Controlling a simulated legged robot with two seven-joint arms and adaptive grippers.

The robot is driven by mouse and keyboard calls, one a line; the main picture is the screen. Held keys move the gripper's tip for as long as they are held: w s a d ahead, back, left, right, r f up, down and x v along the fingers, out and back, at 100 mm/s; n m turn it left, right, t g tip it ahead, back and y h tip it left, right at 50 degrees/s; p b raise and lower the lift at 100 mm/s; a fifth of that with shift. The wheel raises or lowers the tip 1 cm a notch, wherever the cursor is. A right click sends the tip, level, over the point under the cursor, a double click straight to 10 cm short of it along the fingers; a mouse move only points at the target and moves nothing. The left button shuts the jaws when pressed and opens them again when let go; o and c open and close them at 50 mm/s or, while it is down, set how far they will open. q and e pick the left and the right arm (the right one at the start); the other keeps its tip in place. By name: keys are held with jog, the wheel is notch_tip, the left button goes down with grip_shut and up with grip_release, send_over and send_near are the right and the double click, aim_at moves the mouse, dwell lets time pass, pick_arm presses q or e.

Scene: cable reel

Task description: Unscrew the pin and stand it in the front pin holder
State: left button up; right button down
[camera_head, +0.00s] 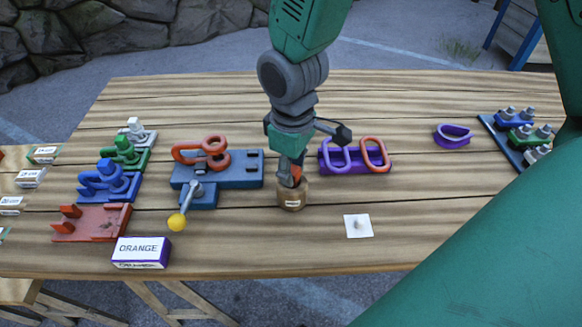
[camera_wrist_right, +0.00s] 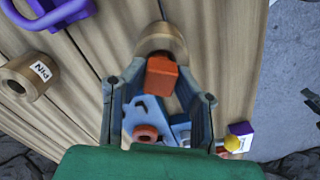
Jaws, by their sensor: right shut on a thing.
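My right gripper (camera_head: 292,168) points down over a round wooden pin holder (camera_head: 292,197) near the front of the table. It is shut on the orange pin, whose square orange head (camera_wrist_right: 161,76) shows between the fingers in the right wrist view. The pin overlaps the rim of the front holder (camera_wrist_right: 162,38); how deep it sits is hidden. A second wooden holder labelled PIN (camera_wrist_right: 30,75) lies farther back and is hidden in the head view. The orange shackle (camera_head: 204,152) rests on the blue fixture (camera_head: 235,170). My left gripper is not in view.
A yellow-knobbed lever (camera_head: 178,220) sticks out in front of the fixture. A purple stand (camera_head: 355,160) with shackles is right of the gripper. Coloured holders are at left, an ORANGE box (camera_head: 141,252) at front left. A white card (camera_head: 358,226) lies front right, with clear table around it.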

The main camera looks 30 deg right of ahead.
jog(key=shift+f, duration=0.25)
jog(key=c, duration=1.2)
grip_release()
jog(key=shift+r, duration=0.1)
jog(key=shift+r, duration=0.25)
notch_tip(320, 180, up, 11)
jog(key=shift+r, duration=0.1)
jog(key=shift+a+r, duration=0.1)
jog(key=shift+r, duration=0.05)
